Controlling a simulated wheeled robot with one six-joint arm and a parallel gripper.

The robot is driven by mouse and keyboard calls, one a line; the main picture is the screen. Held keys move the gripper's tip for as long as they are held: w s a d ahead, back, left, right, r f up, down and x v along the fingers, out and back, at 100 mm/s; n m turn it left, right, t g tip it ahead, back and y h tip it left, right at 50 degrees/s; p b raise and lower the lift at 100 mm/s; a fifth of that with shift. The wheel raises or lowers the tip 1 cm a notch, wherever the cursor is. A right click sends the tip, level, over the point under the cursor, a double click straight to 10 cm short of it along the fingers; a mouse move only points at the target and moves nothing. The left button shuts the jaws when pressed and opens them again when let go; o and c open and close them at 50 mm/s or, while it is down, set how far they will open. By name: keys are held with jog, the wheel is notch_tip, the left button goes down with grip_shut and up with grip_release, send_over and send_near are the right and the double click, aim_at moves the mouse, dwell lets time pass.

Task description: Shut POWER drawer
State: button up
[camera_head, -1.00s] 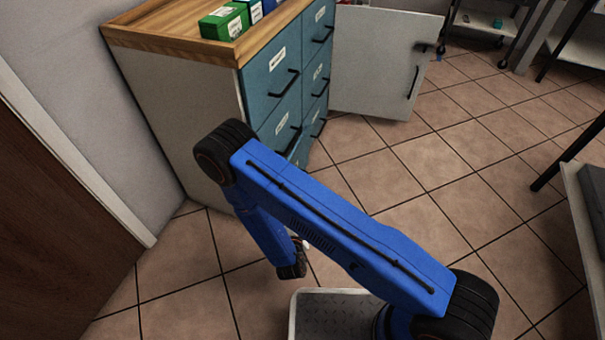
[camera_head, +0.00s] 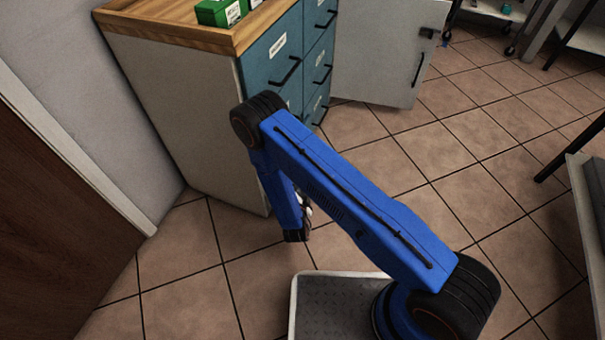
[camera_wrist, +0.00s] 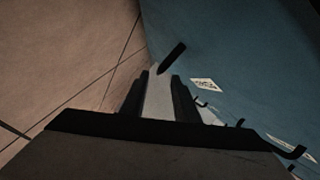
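The drawer cabinet (camera_head: 190,105) stands at the left with blue drawer fronts, dark bar handles and white labels. I cannot read which label says POWER. The upper drawer (camera_head: 272,62) looks flush; the lower left fronts are partly hidden behind my arm, and no drawer plainly stands out. In the wrist view the blue front (camera_wrist: 235,70) fills the right side, with a dark handle (camera_wrist: 172,58) just beyond my fingertips. My gripper (camera_wrist: 158,84) has its two dark fingers apart, with a pale strip showing between them and nothing clearly held. In the head view my gripper is mostly hidden behind my arm.
A grey cabinet door (camera_head: 388,50) stands open beyond the drawers. Green boxes (camera_head: 218,12) sit on the wooden top. A brown door (camera_head: 45,190) is at the left, and a table edge (camera_head: 590,215) at the right. Tiled floor (camera_head: 470,195) between is clear.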

jog(key=x, duration=0.7)
jog(key=shift+f, duration=0.1)
grip_shut()
